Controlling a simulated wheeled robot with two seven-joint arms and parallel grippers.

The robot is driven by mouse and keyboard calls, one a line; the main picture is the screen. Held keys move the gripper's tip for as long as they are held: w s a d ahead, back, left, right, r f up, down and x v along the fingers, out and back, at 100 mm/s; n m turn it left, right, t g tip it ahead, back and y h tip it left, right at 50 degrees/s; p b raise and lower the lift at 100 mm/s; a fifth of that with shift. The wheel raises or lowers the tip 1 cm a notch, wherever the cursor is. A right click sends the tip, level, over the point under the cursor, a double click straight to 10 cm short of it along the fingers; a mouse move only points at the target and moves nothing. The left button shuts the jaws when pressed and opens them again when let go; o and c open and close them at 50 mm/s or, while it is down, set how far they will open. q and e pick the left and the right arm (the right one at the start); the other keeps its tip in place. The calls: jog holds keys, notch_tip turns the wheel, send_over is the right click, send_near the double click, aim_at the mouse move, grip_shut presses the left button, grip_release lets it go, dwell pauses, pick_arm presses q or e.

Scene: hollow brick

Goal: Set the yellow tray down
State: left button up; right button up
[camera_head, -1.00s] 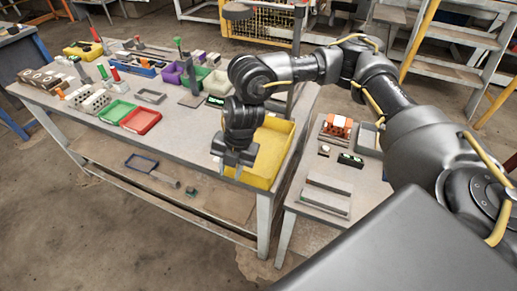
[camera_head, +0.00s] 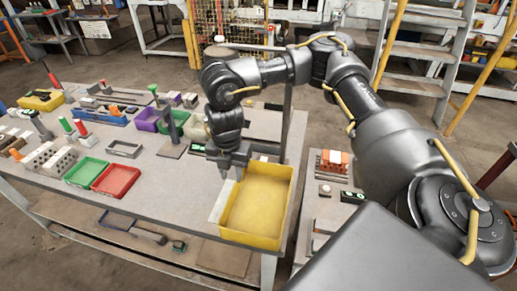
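The yellow tray (camera_head: 262,236) is an open rectangular box at the right front corner of the long table (camera_head: 150,200). It looks level and empty, and appears to rest on the tabletop close to the front and right edges. My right gripper (camera_head: 231,174) points down at the tray's back left corner. My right arm comes in from the right and passes above the tray's far side. My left gripper is not in view.
A red tray (camera_head: 116,180) and a green tray (camera_head: 85,171) lie left of the yellow tray, with bare tabletop between. A second table at right holds an orange part (camera_head: 333,161). A post rises behind the gripper.

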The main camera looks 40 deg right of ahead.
aim_at(233, 188)
notch_tip(233, 188, down, 3)
jog(key=shift+r, duration=0.1)
jog(key=shift+w+f, duration=0.15)
jog(key=shift+f, duration=0.6)
jog(key=f, duration=0.3)
jog(key=shift+s+a+f+p, duration=0.1)
jog(key=shift+s+f+p, duration=0.1)
jog(key=shift+f+p, duration=0.15)
jog(key=shift+f, duration=0.45)
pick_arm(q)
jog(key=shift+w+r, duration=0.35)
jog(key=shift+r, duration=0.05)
pick_arm(e)
grip_shut()
